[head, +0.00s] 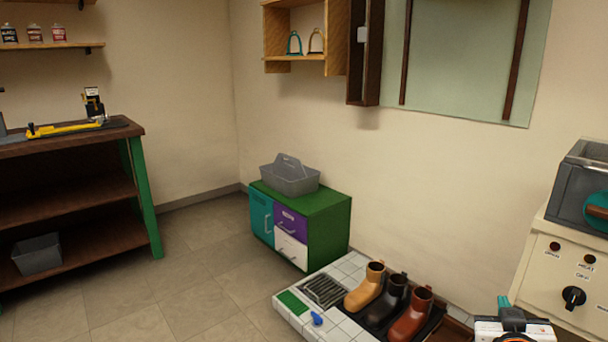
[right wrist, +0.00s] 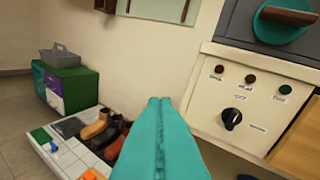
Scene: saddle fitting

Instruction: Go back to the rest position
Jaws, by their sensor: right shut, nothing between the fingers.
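My right gripper (head: 504,303) shows at the bottom right of the head view, in front of the cream machine. In the right wrist view its teal fingers (right wrist: 160,102) are pressed together and hold nothing. The fingers touch no object that I can see. My left gripper is in neither view.
A cream machine with a knob (head: 573,298) stands close on the right. Three boots, tan (head: 366,287), black (head: 388,301) and brown (head: 412,316), stand on a low tiled platform (head: 345,268). A green cabinet (head: 328,224) bears a grey caddy (head: 290,180). A workbench (head: 75,140) stands left; floor between is clear.

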